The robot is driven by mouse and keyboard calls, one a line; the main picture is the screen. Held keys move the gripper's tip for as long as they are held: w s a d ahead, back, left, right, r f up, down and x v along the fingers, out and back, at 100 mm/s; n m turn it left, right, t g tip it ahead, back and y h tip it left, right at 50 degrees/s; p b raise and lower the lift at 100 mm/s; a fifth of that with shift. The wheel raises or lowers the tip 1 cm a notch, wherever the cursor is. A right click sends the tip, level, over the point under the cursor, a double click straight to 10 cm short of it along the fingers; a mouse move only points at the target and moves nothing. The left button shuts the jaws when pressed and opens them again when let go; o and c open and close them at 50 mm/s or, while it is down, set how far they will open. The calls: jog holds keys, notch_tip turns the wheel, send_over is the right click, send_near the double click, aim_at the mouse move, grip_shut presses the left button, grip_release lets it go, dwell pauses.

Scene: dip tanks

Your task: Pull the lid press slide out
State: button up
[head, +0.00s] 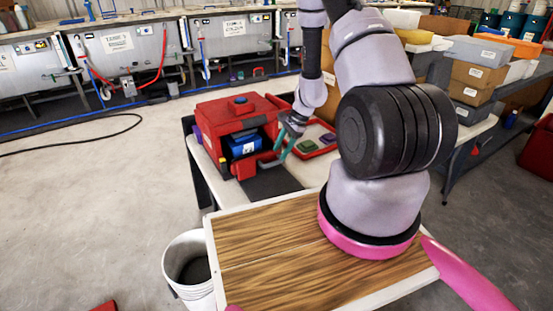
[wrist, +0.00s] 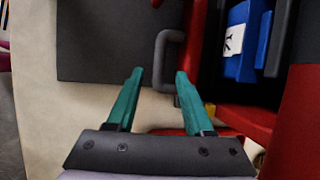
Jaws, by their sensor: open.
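The red lid press (head: 225,112) stands on the white table with its dark opening facing my gripper. A blue block with a white label (head: 243,146) sits inside; it also shows in the wrist view (wrist: 238,45). A grey U-shaped handle (wrist: 160,58) stands out from the red front of the slide (wrist: 196,38). My gripper (head: 281,147) is in front of the press, its teal fingers apart and empty. In the wrist view my gripper (wrist: 157,74) points at the handle; the right fingertip is close to the handle's end. I cannot tell whether they touch.
A dark mat (wrist: 95,40) lies on the table before the press. A red tray (head: 322,151) with green and purple pieces is at its right. A white bucket (head: 187,262) stands on the floor at the table's left. Stacked bins (head: 476,75) are at the right.

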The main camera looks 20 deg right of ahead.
aim_at(274, 162)
jog(key=shift+x, duration=2.2)
grip_shut()
